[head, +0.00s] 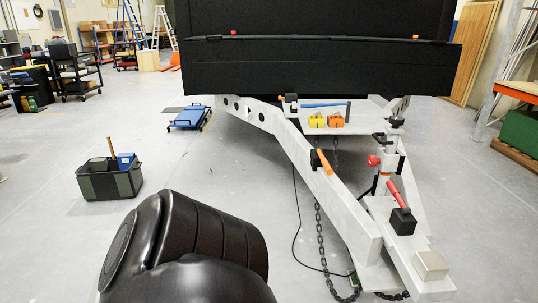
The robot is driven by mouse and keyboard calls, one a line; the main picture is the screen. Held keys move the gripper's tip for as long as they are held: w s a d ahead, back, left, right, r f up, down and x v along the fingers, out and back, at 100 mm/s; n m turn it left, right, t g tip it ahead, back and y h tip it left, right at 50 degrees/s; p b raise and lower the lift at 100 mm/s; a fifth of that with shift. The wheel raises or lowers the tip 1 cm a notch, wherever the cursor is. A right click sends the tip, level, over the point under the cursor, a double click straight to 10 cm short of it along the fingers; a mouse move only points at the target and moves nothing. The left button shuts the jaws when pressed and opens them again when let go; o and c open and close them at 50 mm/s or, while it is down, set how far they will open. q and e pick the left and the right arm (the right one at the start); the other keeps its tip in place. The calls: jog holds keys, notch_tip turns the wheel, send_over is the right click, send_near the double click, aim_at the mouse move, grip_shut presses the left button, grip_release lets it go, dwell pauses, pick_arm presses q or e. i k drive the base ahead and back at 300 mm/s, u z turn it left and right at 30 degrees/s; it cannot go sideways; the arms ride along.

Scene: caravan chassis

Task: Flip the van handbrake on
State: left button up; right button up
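The pale grey A-shaped chassis (341,209) runs from under the black caravan body toward me at the right. A red-handled lever (394,190) rises from a black block (403,221) near the front of the chassis, tilted back and to the left. An orange handle (325,162) with a black mount sits on the left beam, tilted. I cannot tell for sure which of these is the handbrake. A large dark link of my arm fills the bottom left. Neither of my grippers is in view.
A red knob (373,160) on a jockey-wheel post stands behind the lever. Yellow and orange blocks (317,121) and a blue-handled tool (325,104) lie further back. A chain (320,238) and black cable hang to the floor. A tool tote (109,180) sits left; floor between is clear.

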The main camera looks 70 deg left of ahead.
aim_at(328, 168)
jog(key=u, duration=2.15)
jog(key=i, duration=1.15)
jog(key=u, duration=0.25)
